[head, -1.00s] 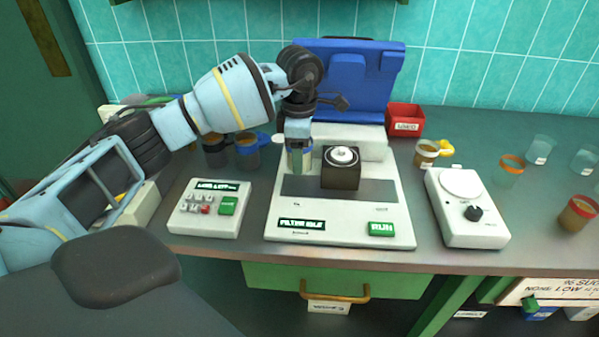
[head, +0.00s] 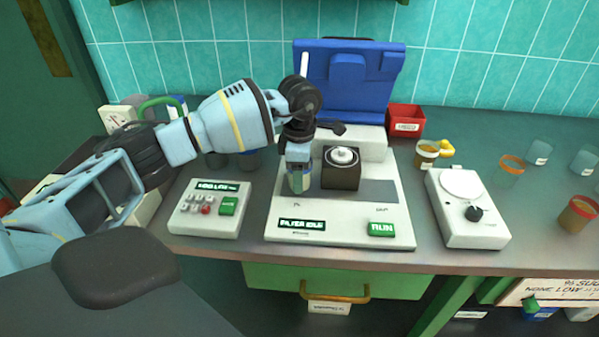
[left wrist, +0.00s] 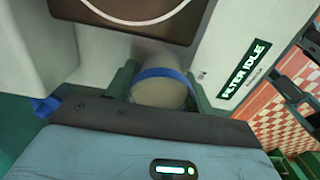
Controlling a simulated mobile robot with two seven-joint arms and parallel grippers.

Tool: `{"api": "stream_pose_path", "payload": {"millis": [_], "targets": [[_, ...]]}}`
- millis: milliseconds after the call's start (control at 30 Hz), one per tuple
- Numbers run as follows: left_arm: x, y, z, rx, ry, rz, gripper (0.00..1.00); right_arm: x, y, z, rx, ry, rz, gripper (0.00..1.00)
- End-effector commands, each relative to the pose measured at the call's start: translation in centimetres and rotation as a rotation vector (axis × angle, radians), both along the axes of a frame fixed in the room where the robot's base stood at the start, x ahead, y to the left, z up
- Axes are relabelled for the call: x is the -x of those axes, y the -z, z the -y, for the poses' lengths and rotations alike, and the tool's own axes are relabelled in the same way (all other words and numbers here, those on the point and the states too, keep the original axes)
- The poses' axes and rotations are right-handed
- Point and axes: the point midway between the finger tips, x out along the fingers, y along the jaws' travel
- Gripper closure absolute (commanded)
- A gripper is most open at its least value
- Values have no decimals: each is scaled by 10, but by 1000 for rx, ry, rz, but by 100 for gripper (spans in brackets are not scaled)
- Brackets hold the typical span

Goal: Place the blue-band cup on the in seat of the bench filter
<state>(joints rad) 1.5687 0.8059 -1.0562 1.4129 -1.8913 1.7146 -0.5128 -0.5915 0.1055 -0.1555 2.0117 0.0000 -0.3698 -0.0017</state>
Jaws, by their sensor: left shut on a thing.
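The blue-band cup (left wrist: 165,88) shows between my left gripper's fingers in the left wrist view, its blue band around a pale, round body. My left gripper (head: 300,182) is shut on it. In the head view they are over the left part of the bench filter (head: 340,230), just behind its "In" mark and left of the dark central block (head: 341,175). The fingers hide most of the cup there. I cannot tell whether the cup touches the seat. The filter's label reads "FILTER IDLE". My right gripper is not in view.
A keypad box (head: 209,208) stands left of the filter, a white dial device (head: 467,208) right of it. Behind are a blue case (head: 350,85) and a red bin (head: 405,120). Orange-band and yellow-handled cups (head: 511,170) (head: 427,154) and clear cups stand at the right.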

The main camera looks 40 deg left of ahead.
Motion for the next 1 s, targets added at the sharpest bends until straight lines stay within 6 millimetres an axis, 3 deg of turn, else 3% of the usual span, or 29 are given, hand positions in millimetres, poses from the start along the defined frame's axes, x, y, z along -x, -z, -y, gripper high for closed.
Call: {"api": "stream_pose_path", "payload": {"millis": [67,100,267,667,1000], "targets": [[0,2,0,0,0,0,74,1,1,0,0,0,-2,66],[0,3,0,1,0,-1,46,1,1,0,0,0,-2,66],[0,3,0,0,0,0,25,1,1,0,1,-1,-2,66],[-1,-6,0,1,0,3,25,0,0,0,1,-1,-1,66],[-1,-67,0,0,-1,5,25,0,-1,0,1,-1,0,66]]}}
